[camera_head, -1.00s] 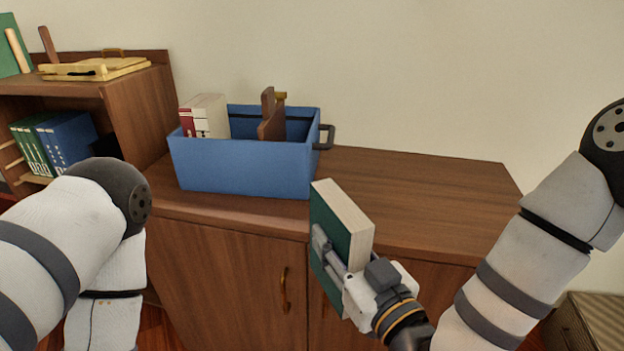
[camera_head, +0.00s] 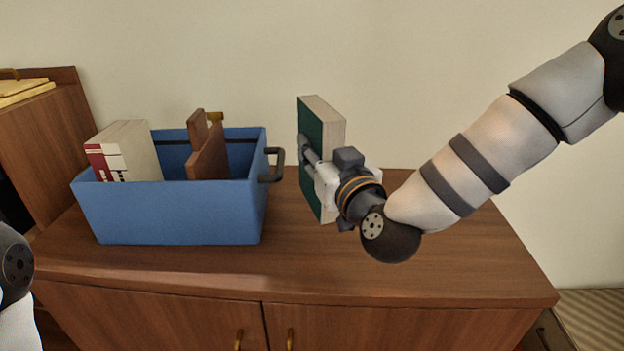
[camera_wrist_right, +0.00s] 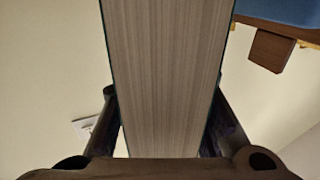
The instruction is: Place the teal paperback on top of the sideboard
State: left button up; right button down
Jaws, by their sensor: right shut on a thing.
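The teal paperback (camera_head: 312,140) is upright, with its pale page edges facing right in the head view. My right gripper (camera_head: 318,170) is shut on it. The book is over the right half of the sideboard (camera_head: 400,270), just right of the blue bin; I cannot tell whether its lower edge touches the top. In the right wrist view the book's page block (camera_wrist_right: 168,75) fills the middle, between the two fingers. My left gripper is out of view; only part of my left arm shows at the left edge.
A blue bin (camera_head: 180,215) with a black side handle (camera_head: 273,165) stands on the sideboard's left half. It holds a white and red book (camera_head: 128,150) and brown wooden pieces (camera_head: 208,155). A wooden shelf (camera_head: 60,140) stands at left. The sideboard's front right is clear.

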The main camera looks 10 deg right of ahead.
jog(key=w+f, duration=0.2)
jog(key=f, duration=0.2)
jog(key=shift+w+d+f+b, duration=0.1)
jog(key=shift+w+d+b, duration=0.2)
jog(key=shift+w+b, duration=0.1)
jog(key=f, duration=0.3)
jog(key=shift+w+f+b, duration=0.3)
jog(key=shift+w+f, duration=0.05)
jog(key=shift+r, duration=0.15)
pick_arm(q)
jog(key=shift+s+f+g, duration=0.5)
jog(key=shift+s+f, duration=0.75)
pick_arm(e)
jog(key=c, duration=1.2)
grip_release()
jog(key=shift+f, duration=0.25)
